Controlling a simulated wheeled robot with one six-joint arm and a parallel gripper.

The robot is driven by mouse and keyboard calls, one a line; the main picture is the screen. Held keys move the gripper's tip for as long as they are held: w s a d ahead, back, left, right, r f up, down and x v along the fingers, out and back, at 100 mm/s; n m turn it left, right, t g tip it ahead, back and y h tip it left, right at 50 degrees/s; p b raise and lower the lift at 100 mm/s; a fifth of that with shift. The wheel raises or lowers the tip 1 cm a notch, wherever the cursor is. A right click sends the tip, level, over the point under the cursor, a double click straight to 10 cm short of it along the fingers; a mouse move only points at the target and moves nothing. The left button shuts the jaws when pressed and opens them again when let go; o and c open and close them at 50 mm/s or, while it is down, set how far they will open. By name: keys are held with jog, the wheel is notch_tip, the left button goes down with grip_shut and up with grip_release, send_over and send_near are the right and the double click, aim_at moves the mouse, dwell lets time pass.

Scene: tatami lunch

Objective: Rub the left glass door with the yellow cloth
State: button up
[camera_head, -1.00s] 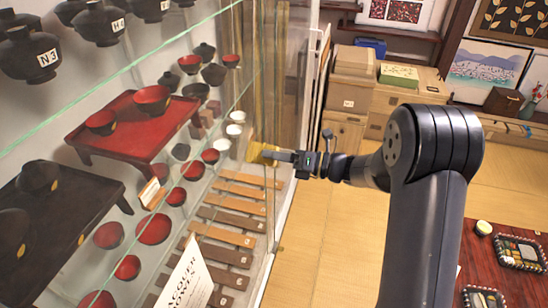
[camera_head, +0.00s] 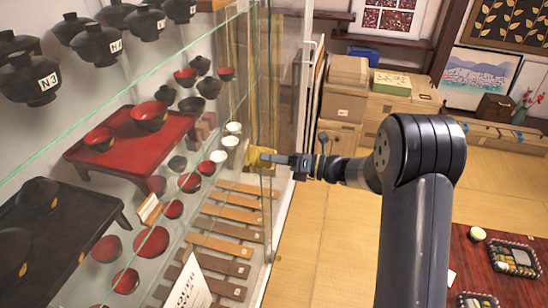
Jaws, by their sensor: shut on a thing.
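The yellow cloth (camera_head: 254,157) is in my gripper (camera_head: 268,158), at the glass front of the display case. My gripper is shut on the cloth, and the cloth appears to be against or very close to the glass door (camera_head: 262,100). Exact contact is too small to tell. The jaws are seen from the side, pointing left, and part of the cloth is hidden by them and by the door's edge. I cannot tell from this view where the left door ends and another begins.
Behind the glass are a red tray table (camera_head: 127,150), a dark tray table (camera_head: 60,225), lacquer bowls and wooden strips (camera_head: 232,227). A low red table (camera_head: 470,262) is at right. The tatami floor (camera_head: 325,240) between is clear.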

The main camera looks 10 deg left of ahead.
jog(key=shift+s+a+r+p, duration=0.55)
jog(key=shift+s+r+p, duration=0.55)
jog(key=shift+s, duration=5.45)
jog(key=shift+w+d+f+p, duration=0.15)
jog(key=shift+w+p, duration=0.25)
jog(key=shift+w, duration=1.85)
jog(key=shift+w+d+p, duration=0.2)
jog(key=shift+w+p, duration=0.15)
jog(key=shift+w, duration=1.85)
jog(key=shift+w+d+f+p, duration=0.15)
jog(key=shift+w+p, duration=0.25)
jog(key=shift+w, duration=1.85)
jog(key=shift+w+r, duration=0.15)
jog(key=shift+r, duration=0.95)
jog(key=s+a, duration=0.1)
jog(key=s, duration=1.2)
jog(key=shift+s, duration=0.35)
